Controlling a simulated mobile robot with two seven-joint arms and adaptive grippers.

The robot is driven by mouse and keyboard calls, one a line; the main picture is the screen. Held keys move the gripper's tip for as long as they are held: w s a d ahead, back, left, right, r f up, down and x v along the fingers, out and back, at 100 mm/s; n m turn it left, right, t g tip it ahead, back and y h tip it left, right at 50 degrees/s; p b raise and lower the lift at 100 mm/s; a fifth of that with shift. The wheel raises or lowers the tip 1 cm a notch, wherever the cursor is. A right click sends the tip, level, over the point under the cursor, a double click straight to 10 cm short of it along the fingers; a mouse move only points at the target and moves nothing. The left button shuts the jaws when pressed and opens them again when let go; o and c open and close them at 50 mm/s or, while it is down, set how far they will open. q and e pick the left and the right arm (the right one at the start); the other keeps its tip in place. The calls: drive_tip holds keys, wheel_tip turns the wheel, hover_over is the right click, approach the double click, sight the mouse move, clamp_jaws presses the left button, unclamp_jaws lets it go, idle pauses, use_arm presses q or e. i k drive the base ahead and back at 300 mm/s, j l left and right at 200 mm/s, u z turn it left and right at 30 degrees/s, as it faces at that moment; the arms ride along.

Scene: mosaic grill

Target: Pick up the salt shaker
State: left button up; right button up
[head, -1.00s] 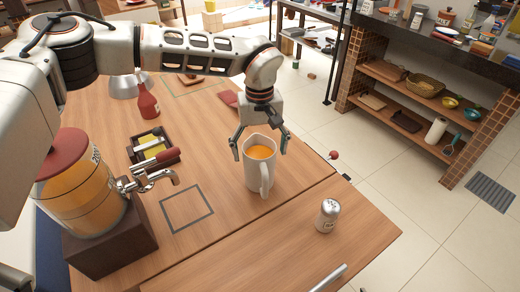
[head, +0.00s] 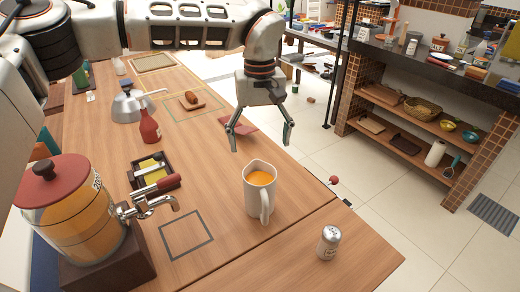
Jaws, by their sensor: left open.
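The salt shaker (head: 328,243) is a small clear shaker with a metal top and a label. It stands upright near the table's right corner in the head view. My left gripper (head: 260,139) is open and empty, pointing down above and behind the white pitcher (head: 259,199). It is well up and to the left of the shaker, with the pitcher between them. The pitcher holds orange liquid and stands upright on the table. My right gripper is not in view.
A juice dispenser (head: 72,215) with a tap stands at the left on a dark base. The table (head: 290,262) is clear around the shaker. The floor lies beyond its right edge.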

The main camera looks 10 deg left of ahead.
sight(330, 236)
drive_tip(key=k+l, duration=0.15)
drive_tip(key=k, duration=0.35)
drive_tip(key=k+l, duration=0.15)
drive_tip(key=k, duration=0.35)
drive_tip(key=k+l, duration=0.15)
drive_tip(key=k, duration=0.3)
